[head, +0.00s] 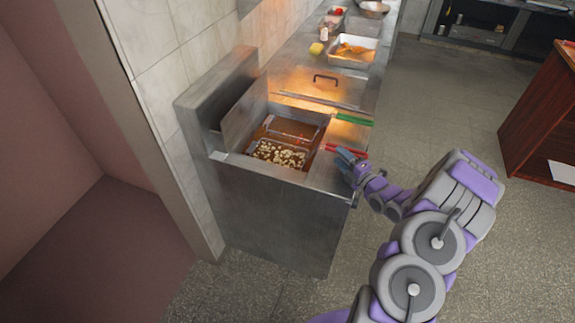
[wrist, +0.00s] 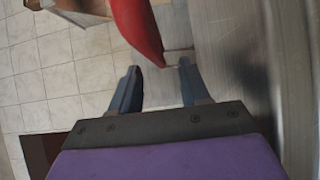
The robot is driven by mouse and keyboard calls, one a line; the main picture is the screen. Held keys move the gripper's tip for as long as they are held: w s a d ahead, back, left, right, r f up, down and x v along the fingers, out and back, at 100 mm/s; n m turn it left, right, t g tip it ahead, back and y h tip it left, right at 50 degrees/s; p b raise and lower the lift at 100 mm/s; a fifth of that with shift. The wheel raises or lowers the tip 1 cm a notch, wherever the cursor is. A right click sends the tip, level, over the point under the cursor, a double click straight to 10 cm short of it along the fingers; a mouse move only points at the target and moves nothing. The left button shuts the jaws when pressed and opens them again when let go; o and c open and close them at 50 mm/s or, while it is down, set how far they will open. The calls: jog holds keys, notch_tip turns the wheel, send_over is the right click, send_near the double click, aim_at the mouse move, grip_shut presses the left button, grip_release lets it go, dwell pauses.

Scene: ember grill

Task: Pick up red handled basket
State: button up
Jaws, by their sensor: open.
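The red handled basket (head: 278,154) sits in the front part of the fryer and holds pale food pieces. Its red handle (head: 346,151) sticks out over the fryer's right edge. In the wrist view the red handle (wrist: 137,28) comes down from the top, ahead of the fingers and roughly in line with the gap between them. My gripper (head: 347,161) is open beside the handle's outer end. In the wrist view my gripper (wrist: 157,82) shows both fingers apart with nothing held. Whether a finger touches the handle I cannot tell.
A green handle (head: 354,119) of another basket lies behind the red one. The metal fryer (head: 275,215) stands against the tiled wall. Trays of food (head: 352,52) and a yellow block (head: 316,48) are farther back. A red-brown wooden counter (head: 540,120) stands right; the floor between is clear.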

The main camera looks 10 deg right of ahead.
aim_at(332, 151)
jog(key=shift+b+x, duration=0.75)
jog(key=shift+x, duration=1.9)
jog(key=shift+d+f, duration=0.1)
jog(key=shift+f, duration=0.05)
grip_shut()
